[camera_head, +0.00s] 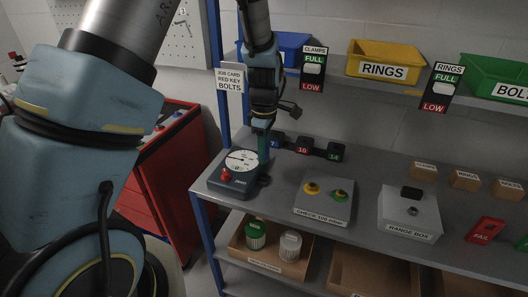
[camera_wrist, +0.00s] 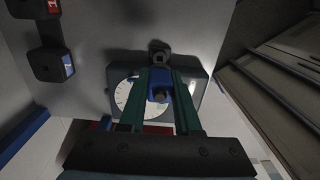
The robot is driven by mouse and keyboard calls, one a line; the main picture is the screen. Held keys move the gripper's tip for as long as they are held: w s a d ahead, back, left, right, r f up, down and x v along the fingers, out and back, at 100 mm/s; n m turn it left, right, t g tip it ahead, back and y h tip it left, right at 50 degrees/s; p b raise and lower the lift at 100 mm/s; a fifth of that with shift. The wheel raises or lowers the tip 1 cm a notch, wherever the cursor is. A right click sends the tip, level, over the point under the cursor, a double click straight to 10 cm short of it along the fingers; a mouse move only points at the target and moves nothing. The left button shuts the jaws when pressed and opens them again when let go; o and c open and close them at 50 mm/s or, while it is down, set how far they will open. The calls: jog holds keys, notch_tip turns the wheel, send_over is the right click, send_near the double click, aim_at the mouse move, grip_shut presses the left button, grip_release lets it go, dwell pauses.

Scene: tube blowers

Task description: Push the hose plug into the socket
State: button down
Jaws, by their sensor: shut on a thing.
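My gripper (camera_head: 264,158) points down beside the dial gauge unit (camera_head: 229,184) at the left end of the shelf. In the wrist view its two green fingers (camera_wrist: 162,92) are shut on a blue piece, which looks like the hose plug (camera_wrist: 158,78). A dark round fitting with a hole, which looks like the socket (camera_wrist: 160,54), sticks out from the edge of the gauge unit (camera_wrist: 199,80), just beyond the fingertips. The plug is in line with it, but I cannot tell whether they touch. In the head view the fingers hide the plug, and no hose can be made out.
Three small numbered dark blocks (camera_head: 304,146) stand behind the gripper. A check unit box (camera_head: 324,200) and a range box (camera_head: 408,215) stand to the right. A red cabinet (camera_head: 166,150) is at the left.

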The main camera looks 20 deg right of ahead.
jog(key=shift+f+b, duration=1.75)
jog(key=shift+f, duration=0.4)
jog(key=shift+p, duration=0.6)
jog(key=shift+f+b, duration=0.45)
jog(key=shift+f, duration=0.25)
dwell(0.8)
jog(key=c, duration=0.5)
grip_release()
